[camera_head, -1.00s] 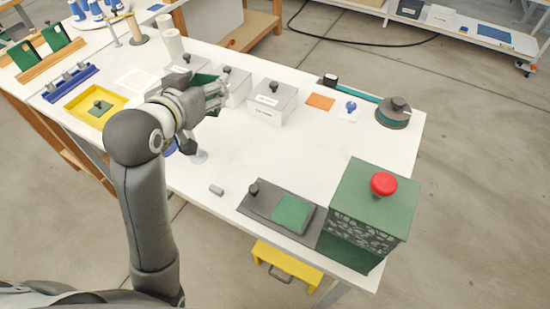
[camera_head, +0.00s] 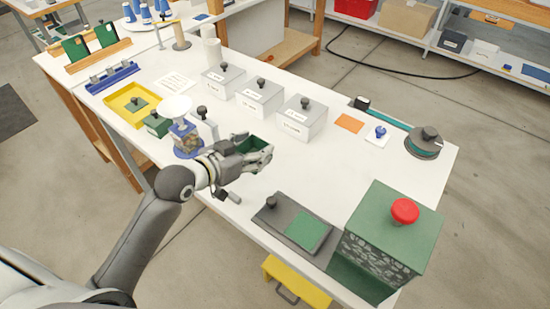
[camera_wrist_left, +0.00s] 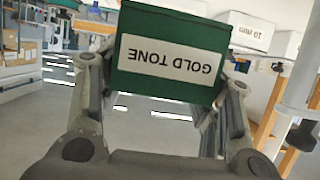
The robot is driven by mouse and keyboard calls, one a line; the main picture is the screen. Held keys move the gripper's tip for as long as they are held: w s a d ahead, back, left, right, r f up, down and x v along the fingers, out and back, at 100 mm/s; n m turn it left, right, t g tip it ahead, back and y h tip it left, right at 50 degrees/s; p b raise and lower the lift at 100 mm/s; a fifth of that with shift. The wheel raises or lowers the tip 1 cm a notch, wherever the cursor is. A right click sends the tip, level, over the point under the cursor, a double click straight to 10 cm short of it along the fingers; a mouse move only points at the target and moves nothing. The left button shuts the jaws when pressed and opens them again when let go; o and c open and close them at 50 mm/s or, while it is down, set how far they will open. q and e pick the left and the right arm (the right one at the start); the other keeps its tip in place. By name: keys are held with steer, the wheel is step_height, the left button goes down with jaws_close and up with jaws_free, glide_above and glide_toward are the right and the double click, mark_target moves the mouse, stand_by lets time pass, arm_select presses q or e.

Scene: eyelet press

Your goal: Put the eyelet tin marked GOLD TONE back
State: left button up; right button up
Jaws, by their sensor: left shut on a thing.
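The green tin marked GOLD TONE (camera_wrist_left: 168,55) is between my left gripper's fingers in the left wrist view, its white label reading upside down. In the head view, the tin (camera_head: 253,145) is at the end of my left arm, above the front part of the white table. My left gripper (camera_head: 262,158) is shut on it and appears to hold it clear of the tabletop. The tin's far side is hidden. My right gripper is in neither view.
Three white lidded boxes (camera_head: 303,122) stand behind the tin. A blue-based stand with a white dish (camera_head: 187,141), a small green tin (camera_head: 157,125) and a yellow tray (camera_head: 113,103) are to the left. The green press (camera_head: 388,235) is at the right. Central tabletop is clear.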

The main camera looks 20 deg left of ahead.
arm_select(q)
steer(key=w+d+f, duration=0.1)
steer(key=w+f, duration=0.1)
steer(key=w+d+f, duration=0.1)
steer(key=w+f, duration=0.1)
steer(key=w+d+f, duration=0.1)
steer(key=w+f, duration=0.1)
steer(key=f, duration=0.1)
steer(key=shift+w+d+p, duration=0.25)
steer(key=shift+w+p, duration=0.05)
steer(key=shift+w, duration=0.1)
step_height(320, 180, down, 3)
steer(key=shift+r+p, duration=0.1)
steer(key=shift+p, duration=0.25)
steer(key=shift+f, duration=0.2)
steer(key=shift+f, duration=0.15)
steer(key=o, duration=1.2)
steer(key=shift+c, duration=0.2)
